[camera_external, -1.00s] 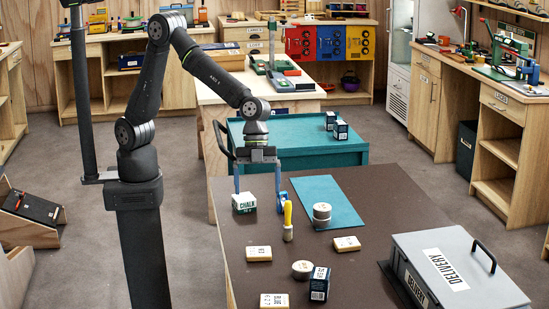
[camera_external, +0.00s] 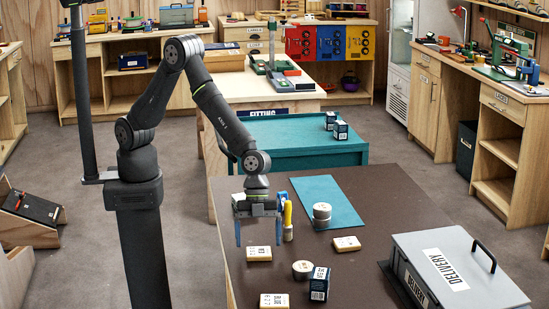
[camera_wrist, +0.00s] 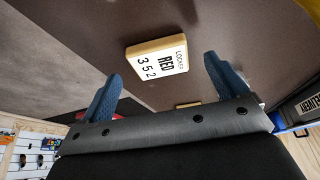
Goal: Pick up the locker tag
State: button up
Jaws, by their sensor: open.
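In the wrist view a cream-edged locker tag (camera_wrist: 158,58) lies flat on the brown table, its white face reading LOCKER RED 352. It shows between the two blue fingers of my gripper (camera_wrist: 163,84), which is open and empty. In the outside view my gripper (camera_external: 259,231) hangs over the near-left part of the table, just behind and above what appears to be the same tag (camera_external: 259,254). Two similar tags lie at the front (camera_external: 273,300) and to the right (camera_external: 346,243); their print is too small to read. Part of another tag (camera_wrist: 188,105) shows in the wrist view.
Near the tag are a round tin (camera_external: 302,270), a dark blue box (camera_external: 320,284) and a yellow-handled brush (camera_external: 288,222). Stacked tins (camera_external: 322,215) stand on a teal mat (camera_external: 335,194). A grey delivery case (camera_external: 455,275) is at the right. The chalk block is hidden behind my gripper.

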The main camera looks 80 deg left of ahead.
jog(key=shift+x, duration=1.2)
jog(key=c, duration=1.1)
jog(key=shift+o, duration=0.2)
jog(key=shift+r, duration=0.1)
